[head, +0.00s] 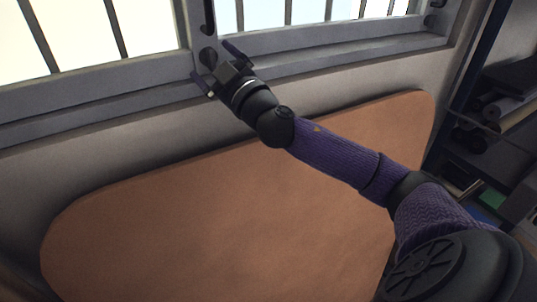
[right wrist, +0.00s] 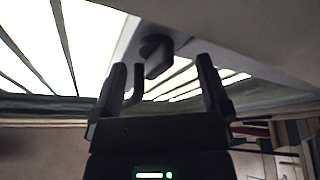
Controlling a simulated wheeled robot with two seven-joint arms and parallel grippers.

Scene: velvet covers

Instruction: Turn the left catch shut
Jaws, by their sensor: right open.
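The left catch (head: 208,18) is a dark hooked handle on the grey window post, pointing up in the head view. Its rounded base (head: 207,54) sits lower on the frame, partly behind my gripper. My right gripper (head: 213,61) is open and empty, just in front of that base. In the right wrist view the catch (right wrist: 155,52) shows ahead, between the lines of the two spread fingers (right wrist: 161,64), with its hooked arm near the left finger. I cannot tell whether a finger touches it. My left gripper is out of view.
A second dark catch (head: 430,20) is on the window frame (head: 330,48) at the right. Bars cross the bright panes. A large orange-brown padded panel (head: 220,225) lies below the window, under my right arm. Shelves (head: 505,100) with dark rolls stand at the far right.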

